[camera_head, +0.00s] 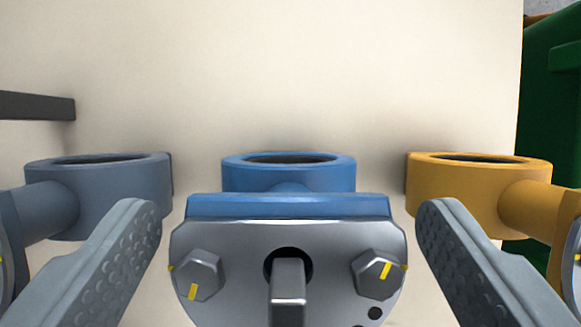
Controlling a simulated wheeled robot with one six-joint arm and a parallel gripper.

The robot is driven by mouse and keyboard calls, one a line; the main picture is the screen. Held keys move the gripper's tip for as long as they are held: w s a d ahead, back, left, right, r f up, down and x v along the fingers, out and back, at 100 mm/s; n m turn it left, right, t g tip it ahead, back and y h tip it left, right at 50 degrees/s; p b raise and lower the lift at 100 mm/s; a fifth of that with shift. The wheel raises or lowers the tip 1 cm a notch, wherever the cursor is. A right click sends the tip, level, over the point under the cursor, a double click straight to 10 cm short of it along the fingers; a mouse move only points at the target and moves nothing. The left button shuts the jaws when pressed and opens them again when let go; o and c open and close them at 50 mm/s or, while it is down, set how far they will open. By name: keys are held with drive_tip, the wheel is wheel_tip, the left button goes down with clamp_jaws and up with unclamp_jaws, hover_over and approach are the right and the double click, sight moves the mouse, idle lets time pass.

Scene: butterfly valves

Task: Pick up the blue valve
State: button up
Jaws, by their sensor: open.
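The blue valve (288,205) stands in the middle of the view, with its ring-shaped body at the back. A grey metal plate with two bolts and a square stem faces me at its front. My gripper (290,215) is open, with one textured grey finger to the left of the blue valve and one to the right. Gaps show between both fingers and the valve, and I see no contact. The lower part of the valve is cut off by the bottom edge.
A grey valve (110,190) stands close on the left, partly behind my left finger. A yellow valve (460,185) stands close on the right, partly behind my right finger. The pale surface (280,70) behind them is clear. A dark bar (35,106) is at left, green objects (550,100) at right.

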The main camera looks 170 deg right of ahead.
drive_tip(key=c, duration=1.7)
drive_tip(key=shift+r, duration=0.1)
clamp_jaws()
